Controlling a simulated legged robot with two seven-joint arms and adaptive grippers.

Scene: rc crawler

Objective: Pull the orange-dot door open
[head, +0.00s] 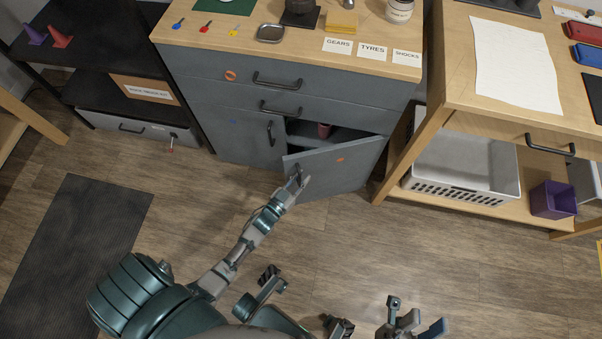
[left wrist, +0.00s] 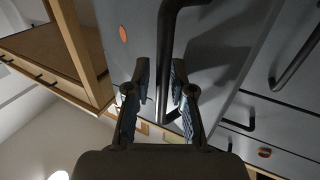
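The grey door with the orange dot (head: 340,160) is the lower right door of the grey cabinet and stands partly open, swung out into the room. The orange dot also shows on the door in the left wrist view (left wrist: 123,34). My left gripper (head: 299,179) is at the door's dark bar handle (left wrist: 165,95). Its fingers lie on both sides of the bar, close around it; exact contact is hard to see. My right gripper (head: 415,315) is low at the bottom edge, away from the cabinet, with its fingers apart and empty.
Behind the door, the open compartment shows a shelf with a reddish cup (head: 324,130). The drawers (head: 285,83) above are closed. A wooden table leg (head: 405,150) stands close right of the door. The floor in front is clear.

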